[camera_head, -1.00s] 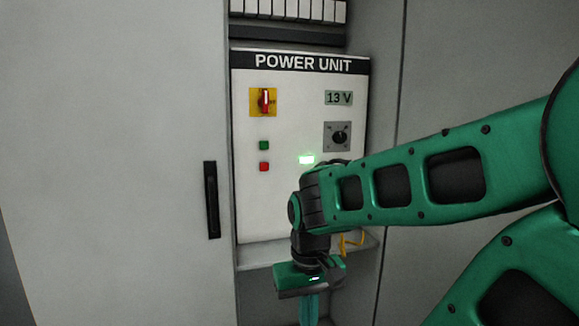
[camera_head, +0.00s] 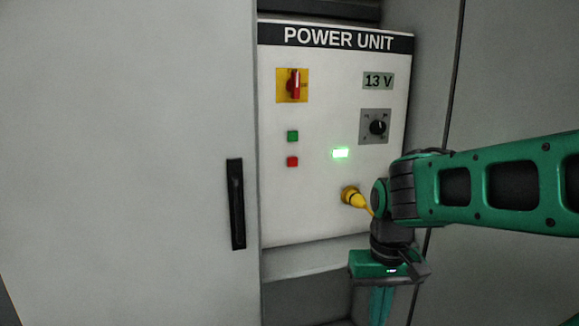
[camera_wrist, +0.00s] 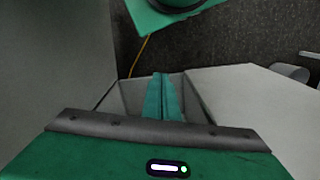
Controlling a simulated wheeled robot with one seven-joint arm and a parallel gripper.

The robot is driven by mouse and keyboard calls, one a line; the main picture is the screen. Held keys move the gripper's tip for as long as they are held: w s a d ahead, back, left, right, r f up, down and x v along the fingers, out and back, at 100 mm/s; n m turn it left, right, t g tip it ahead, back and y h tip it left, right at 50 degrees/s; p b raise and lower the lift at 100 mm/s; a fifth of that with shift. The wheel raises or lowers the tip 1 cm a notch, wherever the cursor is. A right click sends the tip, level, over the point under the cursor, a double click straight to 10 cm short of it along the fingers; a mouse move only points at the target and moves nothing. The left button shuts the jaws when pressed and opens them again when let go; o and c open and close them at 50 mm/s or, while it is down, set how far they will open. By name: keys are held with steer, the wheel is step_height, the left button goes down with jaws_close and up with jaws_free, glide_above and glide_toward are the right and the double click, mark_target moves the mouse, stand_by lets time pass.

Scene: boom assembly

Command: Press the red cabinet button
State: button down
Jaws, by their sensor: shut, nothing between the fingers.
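My gripper (camera_head: 381,305) points down below and to the right of the red button, in front of the cabinet's lower right part. It is apart from the button. Its teal fingers are together and empty; they also show in the wrist view (camera_wrist: 160,95). The red button does not show in the wrist view.
A yellow plug (camera_head: 352,197) with a cable sits low. A grey door with a black handle (camera_head: 236,205) stands left.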

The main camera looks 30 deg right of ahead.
steer(key=w+d+r+n+t+y, duration=0.1)
steer(key=w+r+n+t, duration=0.15)
steer(key=w, duration=0.45)
steer(key=w+d+r+n+t, duration=0.1)
steer(key=w+r+t, duration=0.1)
steer(key=w+r, duration=0.35)
steer(key=w+d+r+n+t+y, duration=0.1)
steer(key=w+d+r+t, duration=0.15)
steer(key=w, duration=0.65)
steer(key=w+r+n+t+y, duration=0.2)
steer(key=w+r+n+t, duration=0.1)
steer(key=w+r, duration=0.5)
step_height(320, 180, up, 2)
steer(key=shift+d+r+t, duration=0.1)
steer(key=shift+d+t, duration=0.25)
steer(key=shift+t, duration=0.45)
steer(key=shift+w, duration=0.2)
glide_toward(288, 166)
steer(key=shift+s+a+f+x, duration=0.1)
steer(key=shift+x, duration=0.65)
steer(key=shift+s+a+f+x, duration=0.1)
steer(key=shift+x, duration=0.7)
steer(key=shift+s+a+f+x, duration=0.1)
steer(key=shift+x, duration=0.65)
steer(key=shift+w+d, duration=0.35)
steer(key=shift+w, duration=0.35)
steer(key=shift+s, duration=0.15)
steer(key=shift+s+a, duration=0.25)
steer(key=shift+s, duration=0.5)
